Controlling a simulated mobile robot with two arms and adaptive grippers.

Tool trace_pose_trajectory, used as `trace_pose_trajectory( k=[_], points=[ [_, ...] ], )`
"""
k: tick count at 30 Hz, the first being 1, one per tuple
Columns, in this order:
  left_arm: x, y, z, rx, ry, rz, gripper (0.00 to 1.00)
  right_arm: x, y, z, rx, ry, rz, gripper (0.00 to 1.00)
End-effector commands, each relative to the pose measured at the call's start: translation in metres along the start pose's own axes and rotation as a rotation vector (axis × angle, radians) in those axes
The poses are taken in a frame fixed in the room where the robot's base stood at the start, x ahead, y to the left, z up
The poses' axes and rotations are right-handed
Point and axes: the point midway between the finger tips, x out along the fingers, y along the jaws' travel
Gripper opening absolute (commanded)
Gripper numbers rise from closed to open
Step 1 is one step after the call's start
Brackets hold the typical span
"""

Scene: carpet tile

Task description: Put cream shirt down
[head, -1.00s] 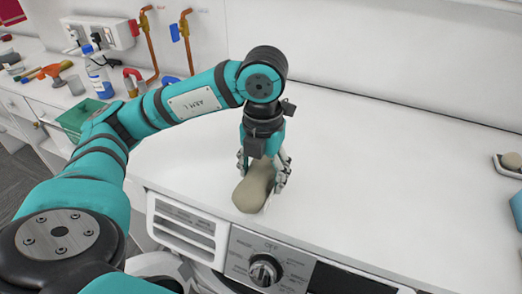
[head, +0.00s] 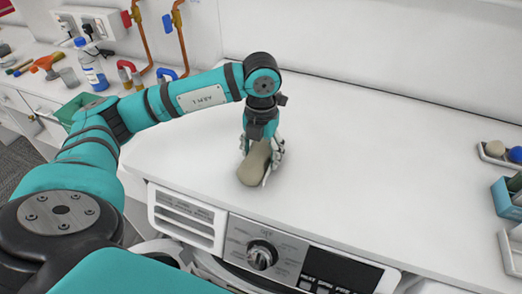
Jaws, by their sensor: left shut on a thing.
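The cream shirt (head: 254,164) is a bunched, beige-cream bundle at the front part of the white worktop (head: 350,160), above the washing machine. My left gripper (head: 262,154) points down from above and is shut on the shirt. The gripper's fingers sit on both sides of the bundle and hide part of it. The bundle's lower end looks to be at or just above the worktop; I cannot tell if it touches. My right gripper is not in view.
The washing machine panel with its dial (head: 262,254) lies below the worktop's front edge. A tray with balls (head: 497,150) and a blue box (head: 507,197) stand at the right. A green container (head: 84,106) and bottle (head: 90,70) are at the left. The worktop's middle is clear.

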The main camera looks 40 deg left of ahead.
Motion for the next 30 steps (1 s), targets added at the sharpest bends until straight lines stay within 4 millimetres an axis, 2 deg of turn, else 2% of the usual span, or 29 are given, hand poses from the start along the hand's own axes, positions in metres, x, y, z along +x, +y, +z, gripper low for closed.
trace_pose_trajectory(
  k=[2, 3, 9, 19, 21, 26, 30],
  points=[
    [0.003, 0.000, 0.000, 0.000, -0.001, -0.001, 0.19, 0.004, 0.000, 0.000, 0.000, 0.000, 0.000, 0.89],
    [0.004, 0.000, 0.000, 0.000, 0.000, 0.000, 0.64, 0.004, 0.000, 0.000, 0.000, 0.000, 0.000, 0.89],
    [0.002, 0.000, 0.000, 0.000, 0.000, 0.000, 0.88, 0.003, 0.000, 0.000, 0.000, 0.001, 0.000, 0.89],
    [-0.003, 0.000, 0.000, 0.000, 0.000, 0.000, 0.88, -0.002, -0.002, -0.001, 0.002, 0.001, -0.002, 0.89],
    [-0.007, -0.001, 0.001, -0.001, -0.003, -0.001, 0.88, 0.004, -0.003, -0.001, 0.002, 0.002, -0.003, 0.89],
    [-0.036, -0.001, 0.002, 0.000, -0.007, -0.003, 0.88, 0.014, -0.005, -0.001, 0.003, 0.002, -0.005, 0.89],
    [-0.069, -0.001, 0.001, 0.000, -0.008, -0.004, 0.88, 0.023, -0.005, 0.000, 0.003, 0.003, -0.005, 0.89]
  ],
)
